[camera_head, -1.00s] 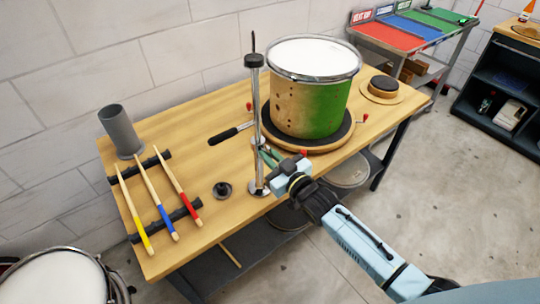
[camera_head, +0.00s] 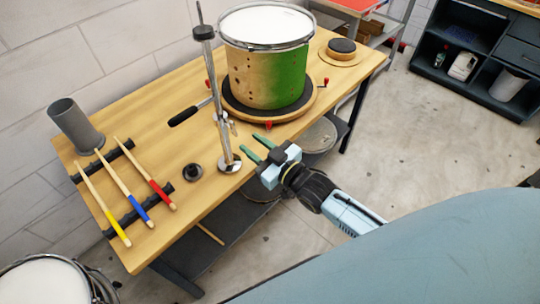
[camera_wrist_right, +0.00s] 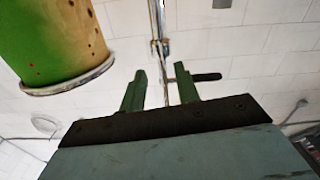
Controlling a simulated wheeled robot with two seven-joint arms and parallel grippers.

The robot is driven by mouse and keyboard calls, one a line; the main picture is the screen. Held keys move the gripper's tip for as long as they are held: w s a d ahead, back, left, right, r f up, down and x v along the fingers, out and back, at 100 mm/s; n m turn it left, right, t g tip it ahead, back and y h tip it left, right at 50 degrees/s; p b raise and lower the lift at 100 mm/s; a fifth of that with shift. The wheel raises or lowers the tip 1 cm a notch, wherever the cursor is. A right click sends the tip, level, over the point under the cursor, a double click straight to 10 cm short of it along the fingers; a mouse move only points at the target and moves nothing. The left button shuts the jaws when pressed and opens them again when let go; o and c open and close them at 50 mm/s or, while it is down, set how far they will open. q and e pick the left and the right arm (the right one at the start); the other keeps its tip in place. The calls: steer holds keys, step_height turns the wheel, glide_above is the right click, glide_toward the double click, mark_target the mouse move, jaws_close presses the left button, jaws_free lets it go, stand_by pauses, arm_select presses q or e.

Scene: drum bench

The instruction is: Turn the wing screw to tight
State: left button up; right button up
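A chrome stand (camera_head: 213,90) rises from a round base near the front edge of the bench. The small wing screw (camera_head: 231,121) is on the stand's pole at mid height; how far it is turned cannot be made out. My right gripper (camera_head: 257,147) is open and empty, with its green fingers pointing at the pole from the right, apart from it. In the right wrist view my two fingers (camera_wrist_right: 158,85) are spread, with the pole (camera_wrist_right: 157,25) beyond and between them. My left gripper is not in view.
A green and wooden drum (camera_head: 268,75) stands on a round pad right behind the stand. A black handle (camera_head: 184,116) lies left of the pole. Drumsticks (camera_head: 118,187), a grey cup (camera_head: 77,127) and a black knob (camera_head: 194,172) are farther left.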

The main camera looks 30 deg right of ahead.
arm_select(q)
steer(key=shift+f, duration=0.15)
arm_select(e)
steer(key=v, duration=0.5)
steer(key=shift+s+d, duration=0.15)
steer(key=shift+s, duration=0.2)
steer(key=s+d+f+m+g+h+b, duration=0.1)
steer(key=s+d+f+g+h, duration=0.2)
steer(key=f, duration=0.8)
steer(key=s+d+f+m+g+b, duration=0.15)
steer(key=s+f, duration=0.25)
steer(key=f, duration=0.7)
steer(key=s+d+f+g+h+b, duration=0.1)
steer(key=s+f+g+h+b, duration=0.2)
steer(key=f, duration=0.8)
arm_select(q)
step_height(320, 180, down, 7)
steer(key=b, duration=0.2)
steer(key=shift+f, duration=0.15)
arm_select(e)
steer(key=s+f+g, duration=0.4)
steer(key=s+f, duration=0.4)
steer(key=s, duration=0.5)
steer(key=s+f+g, duration=0.4)
steer(key=s+f, duration=0.5)
steer(key=s, duration=0.5)
steer(key=shift+s+a+f, duration=0.25)
steer(key=shift+a+f, duration=0.05)
steer(key=shift+f, duration=0.05)
